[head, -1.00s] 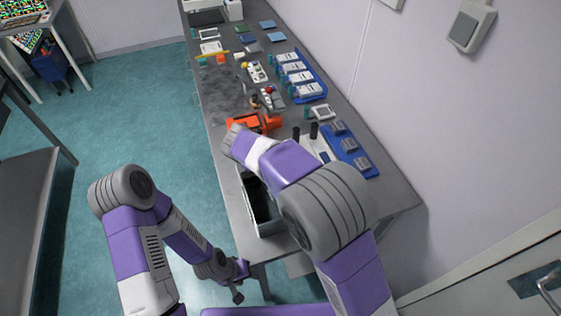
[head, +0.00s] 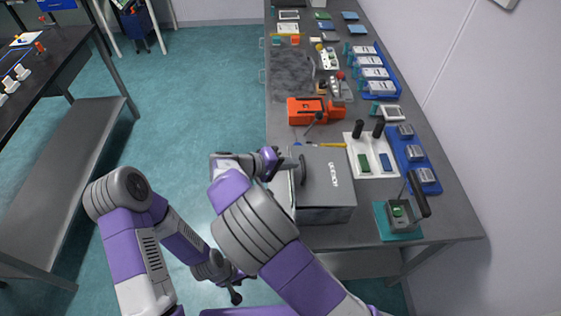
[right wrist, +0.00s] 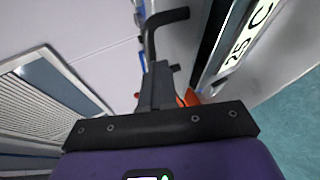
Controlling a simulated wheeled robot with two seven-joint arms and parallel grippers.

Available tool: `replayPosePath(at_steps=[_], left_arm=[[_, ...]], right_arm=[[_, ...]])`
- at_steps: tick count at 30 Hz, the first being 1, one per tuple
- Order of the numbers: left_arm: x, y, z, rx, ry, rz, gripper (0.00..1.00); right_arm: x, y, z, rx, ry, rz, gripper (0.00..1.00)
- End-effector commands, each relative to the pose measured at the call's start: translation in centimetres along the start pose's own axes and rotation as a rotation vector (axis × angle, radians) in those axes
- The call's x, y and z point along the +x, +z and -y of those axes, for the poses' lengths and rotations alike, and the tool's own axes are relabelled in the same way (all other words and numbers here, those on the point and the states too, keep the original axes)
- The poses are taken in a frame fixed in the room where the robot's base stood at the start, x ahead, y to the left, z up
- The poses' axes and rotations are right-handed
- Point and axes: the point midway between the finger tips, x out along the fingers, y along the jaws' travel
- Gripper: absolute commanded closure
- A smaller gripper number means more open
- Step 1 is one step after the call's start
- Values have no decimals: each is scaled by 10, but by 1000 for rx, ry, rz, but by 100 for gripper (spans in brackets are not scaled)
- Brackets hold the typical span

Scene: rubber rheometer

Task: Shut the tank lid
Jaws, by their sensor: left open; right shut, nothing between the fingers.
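The grey tank (head: 325,214) stands at the near end of the bench in the head view. Its grey lid (head: 325,178) with white lettering lies over the top, and no opening shows; I cannot tell whether it sits fully flush. A black handle (head: 301,168) is at the lid's left side. My right gripper (head: 283,160) is beside this handle, shut and empty. In the right wrist view its closed fingers (right wrist: 161,85) point toward a dark bent bar (right wrist: 152,35); contact is unclear. My left gripper (head: 236,288) is open, low over the floor left of the bench.
Behind the tank is an orange device (head: 308,110). To its right are a white holder (head: 370,160) with black-handled tools, a blue tray (head: 412,160) and a small device on a teal mat (head: 400,232). Floor (head: 190,110) left of the bench is clear.

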Motion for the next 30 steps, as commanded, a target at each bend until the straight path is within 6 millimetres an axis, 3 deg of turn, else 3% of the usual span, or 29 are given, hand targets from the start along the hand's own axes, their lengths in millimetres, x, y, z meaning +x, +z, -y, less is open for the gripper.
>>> replayPosePath(at_steps=[3,20,26,28,30], left_arm=[[2,0,1,0,0,0,49],[-1,0,0,0,0,0,49],[-20,1,-8,0,0,0,49],[-30,1,-11,0,0,0,49],[-26,1,-10,0,0,-1,49]], right_arm=[[11,4,-2,0,20,22,100],[7,4,-6,-1,23,24,100],[-11,2,-30,1,23,20,100],[-21,0,-41,2,22,15,100],[-40,-1,-38,2,21,8,100]])
